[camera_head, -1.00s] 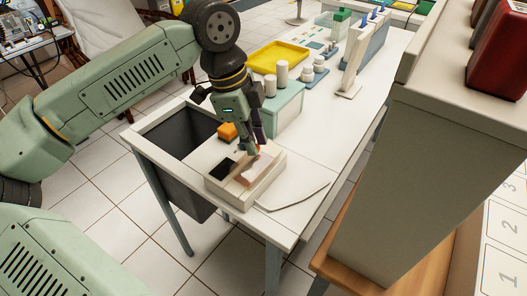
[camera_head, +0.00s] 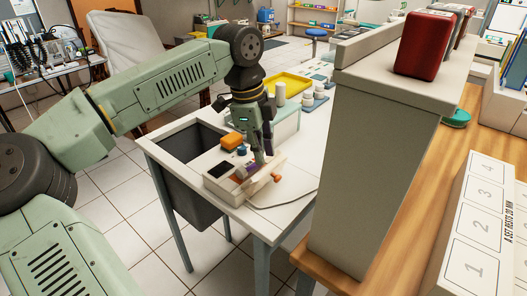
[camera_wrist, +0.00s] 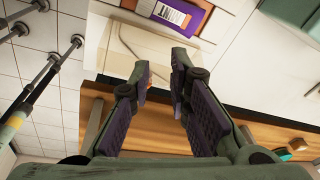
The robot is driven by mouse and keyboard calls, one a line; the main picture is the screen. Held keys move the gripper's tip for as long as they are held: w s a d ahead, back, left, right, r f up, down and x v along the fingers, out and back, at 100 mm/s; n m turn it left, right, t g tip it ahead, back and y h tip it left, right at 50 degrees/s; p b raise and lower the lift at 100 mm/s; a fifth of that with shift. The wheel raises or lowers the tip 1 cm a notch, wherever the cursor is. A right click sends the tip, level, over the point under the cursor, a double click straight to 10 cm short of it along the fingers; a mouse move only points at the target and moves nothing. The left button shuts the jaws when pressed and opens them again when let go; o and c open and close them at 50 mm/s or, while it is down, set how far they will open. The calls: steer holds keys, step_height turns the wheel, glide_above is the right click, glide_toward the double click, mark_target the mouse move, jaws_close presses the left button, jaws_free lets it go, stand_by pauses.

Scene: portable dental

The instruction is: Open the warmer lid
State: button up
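The warmer (camera_head: 216,184) is a small cream box with a dark panel, at the near end of the white table. A purple packet with a white label lies uncovered in it; it fills the top of the wrist view (camera_wrist: 180,14). A pale panel, apparently the lid (camera_wrist: 138,48), shows below the packet in the wrist view. An orange-brown knob (camera_head: 276,177) sticks out at the box's right side. My gripper (camera_head: 262,160) is just above the box. In the wrist view my gripper (camera_wrist: 162,76) has its fingers apart, with no clear hold on anything. The lid's exact angle is unclear.
An orange block (camera_head: 232,140) sits behind the warmer. A dark bin (camera_head: 190,150) is left of it. A pale green box (camera_head: 285,125) and a yellow tray (camera_head: 290,85) stand farther back. A tall cream cabinet (camera_head: 370,180) rises close on the right. A cord runs over the table's front.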

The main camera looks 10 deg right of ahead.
steer(key=shift+o, duration=0.6)
steer(key=shift+s+r, duration=0.15)
steer(key=shift+r, duration=0.1)
steer(key=o, duration=0.3)
steer(key=shift+r, duration=0.1)
step_height(320, 180, up, 12)
steer(key=a, duration=0.2)
steer(key=shift+s+f, duration=0.1)
steer(key=shift+f, duration=0.1)
